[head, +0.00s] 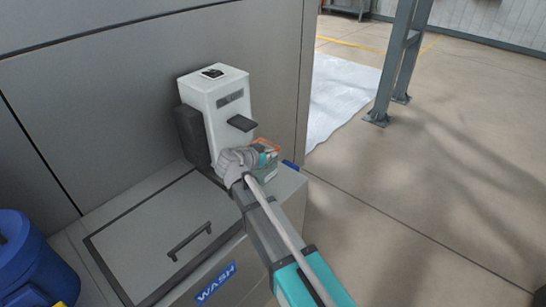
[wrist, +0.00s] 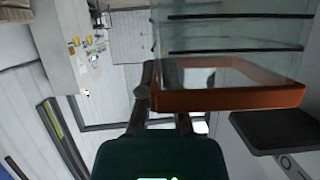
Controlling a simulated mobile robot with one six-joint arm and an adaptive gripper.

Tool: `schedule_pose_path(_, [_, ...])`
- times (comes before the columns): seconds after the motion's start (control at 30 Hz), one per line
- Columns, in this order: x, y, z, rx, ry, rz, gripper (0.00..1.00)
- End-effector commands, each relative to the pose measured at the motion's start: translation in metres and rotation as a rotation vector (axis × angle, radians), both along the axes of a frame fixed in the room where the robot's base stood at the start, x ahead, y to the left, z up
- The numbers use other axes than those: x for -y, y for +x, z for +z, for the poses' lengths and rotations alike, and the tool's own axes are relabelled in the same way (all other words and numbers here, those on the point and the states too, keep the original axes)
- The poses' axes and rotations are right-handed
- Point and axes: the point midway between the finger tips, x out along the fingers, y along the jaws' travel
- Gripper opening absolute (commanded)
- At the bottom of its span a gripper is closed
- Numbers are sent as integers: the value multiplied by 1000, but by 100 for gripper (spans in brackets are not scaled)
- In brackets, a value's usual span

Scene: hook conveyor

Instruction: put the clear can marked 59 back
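A clear can with an orange rim (head: 267,147) stands upright or is held upright at the right front of the white machine, near the grey counter's edge. Its marking is not readable. In the wrist view its orange rim (wrist: 230,98) and clear wall (wrist: 235,30) fill the upper right. My gripper (head: 250,160) is at the can's left side in the head view. In the wrist view my gripper (wrist: 156,80) has one finger outside the clear wall and the other seen through it, pinching the wall at the rim. Whether the can's bottom touches the counter is hidden.
The white machine (head: 230,110) has a dark paddle (head: 242,123) jutting out just above the can; a dark plate also shows close by in the wrist view (wrist: 270,135). A blue drum (head: 30,260) stands at far left. Open floor lies right.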

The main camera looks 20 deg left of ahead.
Motion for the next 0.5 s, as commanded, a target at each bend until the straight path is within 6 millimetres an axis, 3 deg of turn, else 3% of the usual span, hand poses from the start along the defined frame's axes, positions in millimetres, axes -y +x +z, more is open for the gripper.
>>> schedule_pose_path(0.33, [0, 0, -4, 0, 0, 1, 0])
schedule_pose_path(0.4, [0, 0, -2, 0, 0, 1, 18])
schedule_pose_path(0.5, [-1, 0, -2, 0, 0, 1, 36])
